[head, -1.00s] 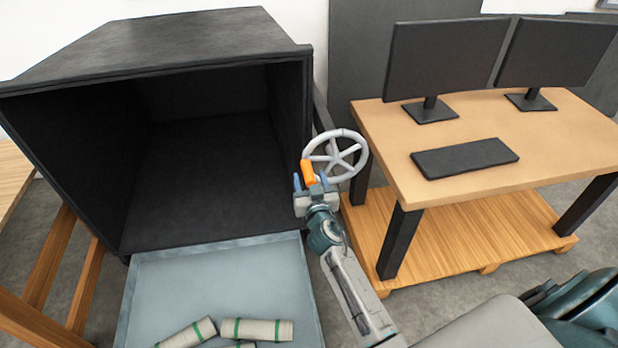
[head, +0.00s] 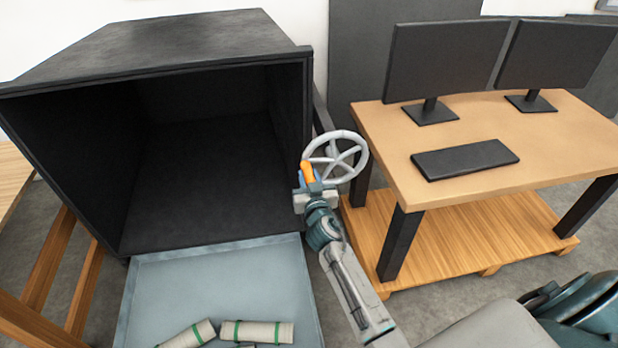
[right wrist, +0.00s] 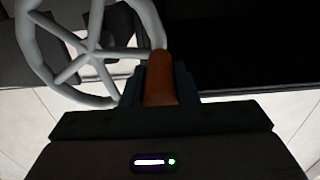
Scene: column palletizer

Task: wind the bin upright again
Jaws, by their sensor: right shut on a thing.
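The black bin (head: 190,50) lies tipped on its side at the left of the head view, its dark open mouth facing me. A grey spoked handwheel (head: 346,146) with an orange handle (head: 307,172) is at the bin's right side. My right gripper (head: 311,184) is shut on the orange handle, at the wheel's lower left. In the right wrist view the handle (right wrist: 160,80) stands between the jaws, with the wheel (right wrist: 92,50) up and left of it. My left gripper is not in view.
A grey-blue tray (head: 215,275) below the bin's mouth holds several pale rolls with green bands (head: 257,331). A wooden desk (head: 560,135) with two monitors (head: 442,60) and a keyboard (head: 464,159) stands close to the right of the wheel.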

